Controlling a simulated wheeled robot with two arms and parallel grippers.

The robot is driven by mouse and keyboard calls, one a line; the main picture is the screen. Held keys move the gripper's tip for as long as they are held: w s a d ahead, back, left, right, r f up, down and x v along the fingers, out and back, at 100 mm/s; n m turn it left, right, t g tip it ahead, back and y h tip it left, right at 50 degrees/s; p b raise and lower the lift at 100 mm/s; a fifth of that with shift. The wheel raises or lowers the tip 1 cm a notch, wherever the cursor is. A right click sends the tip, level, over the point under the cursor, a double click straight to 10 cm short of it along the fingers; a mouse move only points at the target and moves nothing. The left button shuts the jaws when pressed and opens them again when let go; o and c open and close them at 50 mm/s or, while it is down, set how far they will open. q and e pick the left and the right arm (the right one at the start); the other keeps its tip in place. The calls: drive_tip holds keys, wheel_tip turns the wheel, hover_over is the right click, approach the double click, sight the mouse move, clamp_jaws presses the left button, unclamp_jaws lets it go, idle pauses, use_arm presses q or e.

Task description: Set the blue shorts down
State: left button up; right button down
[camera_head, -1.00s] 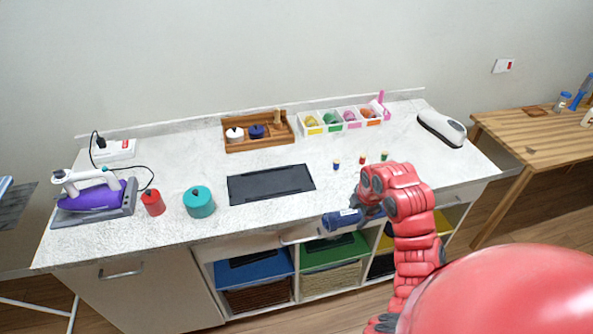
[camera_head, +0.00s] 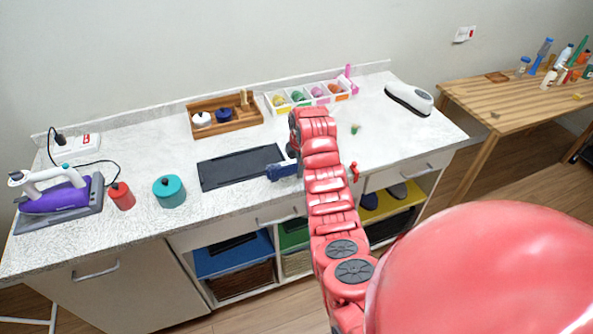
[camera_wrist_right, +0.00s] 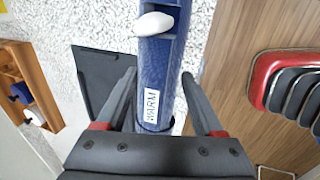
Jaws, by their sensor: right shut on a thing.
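My right gripper (camera_wrist_right: 158,76) is shut on a blue thing (camera_wrist_right: 153,95) with a "WARM" label, taken here as the blue shorts; its shape does not read clearly as shorts. It lies lengthwise between the fingers. In the head view, the blue thing (camera_head: 281,171) shows as a short dark blue piece by the right end of the black mat (camera_head: 225,170) on the white counter; I cannot tell whether it touches. My right arm hides most of that gripper. My left gripper is not in view.
A teal pot (camera_head: 169,191), red canister (camera_head: 121,195) and purple iron (camera_head: 58,195) stand left on the counter. A wooden tray (camera_head: 225,129) and white divided bin (camera_head: 303,106) stand behind. A white device (camera_head: 409,98) lies right.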

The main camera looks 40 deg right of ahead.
wheel_tip(320, 180, down, 3)
drive_tip(key=p, duration=0.2)
drive_tip(key=shift+p, duration=0.3)
drive_tip(key=shift+f, duration=0.2)
drive_tip(key=shift+f+b, duration=0.15)
drive_tip(key=shift+b, duration=0.15)
unclamp_jaws()
